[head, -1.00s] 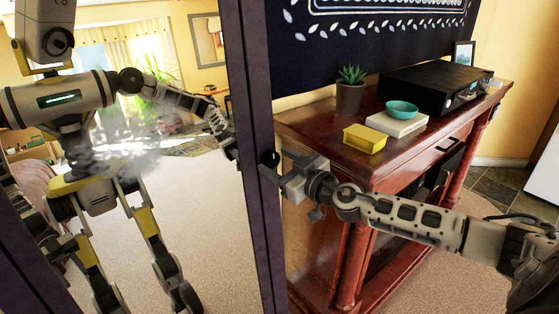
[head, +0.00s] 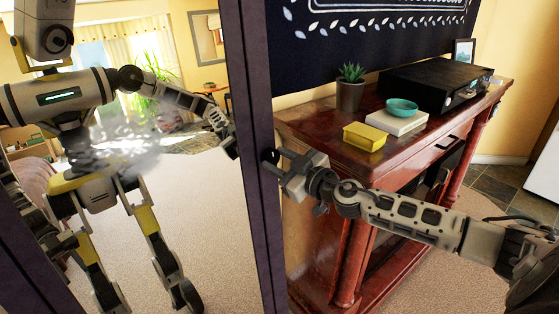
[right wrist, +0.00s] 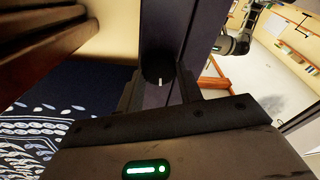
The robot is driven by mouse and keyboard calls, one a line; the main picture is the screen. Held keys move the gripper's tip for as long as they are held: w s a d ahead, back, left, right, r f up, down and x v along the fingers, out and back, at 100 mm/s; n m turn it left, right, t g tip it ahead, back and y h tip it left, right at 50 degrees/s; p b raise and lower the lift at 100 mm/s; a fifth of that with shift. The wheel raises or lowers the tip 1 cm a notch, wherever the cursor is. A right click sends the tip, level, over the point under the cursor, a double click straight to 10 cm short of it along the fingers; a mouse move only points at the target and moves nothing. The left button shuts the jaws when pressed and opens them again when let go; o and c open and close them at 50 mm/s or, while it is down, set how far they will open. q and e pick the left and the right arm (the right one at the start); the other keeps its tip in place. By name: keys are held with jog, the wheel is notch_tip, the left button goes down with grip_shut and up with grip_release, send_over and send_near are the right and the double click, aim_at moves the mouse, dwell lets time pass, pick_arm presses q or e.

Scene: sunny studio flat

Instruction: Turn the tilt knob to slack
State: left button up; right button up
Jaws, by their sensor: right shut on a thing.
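A tall mirror (head: 190,200) in a dark purple frame stands at the left in the head view. A small dark round tilt knob (head: 269,156) sits on the frame's side post (head: 258,100). My right gripper (head: 279,165) reaches in from the right and is shut on the knob. Any labels around the knob are not readable. My left gripper is not directly in view.
A red-brown wooden cabinet (head: 325,160) stands right behind my right gripper. On it are a potted plant (head: 350,95), a yellow box (head: 365,136), a teal bowl (head: 402,107) on a white block, and a black device (head: 430,85). My own reflection and a pale smudge show in the mirror.

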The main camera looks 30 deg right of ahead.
jog(key=n, duration=0.1)
jog(key=n+p, duration=0.1)
jog(key=n, duration=0.1)
jog(key=shift+r+n+g+y, duration=0.25)
jog(key=shift+n+g+y, duration=0.05)
jog(key=n+p, duration=0.2)
jog(key=shift+n, duration=0.4)
jog(key=n+p, duration=0.1)
jog(key=n, duration=0.1)
jog(key=shift+n+g+p, duration=0.3)
jog(key=shift+n+p, duration=0.05)
jog(key=shift+n, duration=0.05)
jog(key=n, duration=0.2)
jog(key=shift+n+p, duration=0.3)
jog(key=shift+p, duration=0.1)
jog(key=n, duration=0.5)
jog(key=shift+a+f+g+h, duration=0.1)
jog(key=shift+g+h, duration=0.3)
pick_arm(q)
jog(key=shift+s+a+r, duration=0.2)
jog(key=shift+r, duration=0.4)
jog(key=shift+s+a+r, duration=0.15)
jog(key=shift+a+r, duration=0.05)
jog(key=shift+r, duration=0.35)
pick_arm(e)
jog(key=n+h, duration=0.1)
jog(key=n, duration=0.3)
jog(key=shift+a+f+n, duration=0.1)
jog(key=shift+n, duration=0.3)
